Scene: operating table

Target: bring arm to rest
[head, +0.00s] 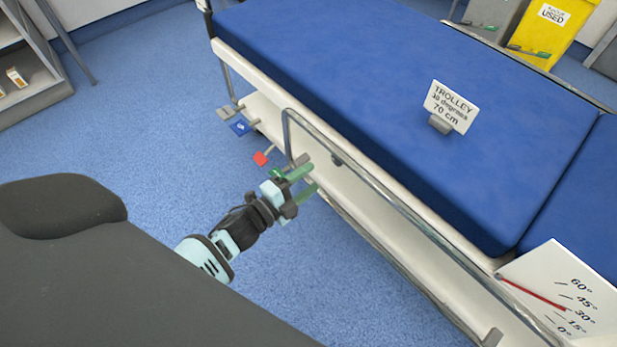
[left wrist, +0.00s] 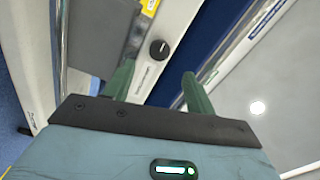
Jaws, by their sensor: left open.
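My left gripper (head: 306,183) is open and empty in the head view, with its two green fingers spread apart. It is above the blue floor beside the near side rail of the trolley, and I cannot tell whether it touches the rail. In the left wrist view the two green fingers (left wrist: 158,88) stand apart with nothing between them. Beyond them are a white panel and a black knob (left wrist: 159,49). My right gripper is in neither view.
The trolley has a blue mattress (head: 370,85), a metal side rail (head: 390,195) and a white sign (head: 451,106). Coloured pedals (head: 240,127) stick out at its end. An angle scale (head: 570,300) is at lower right. Blue floor (head: 150,110) is free on the left.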

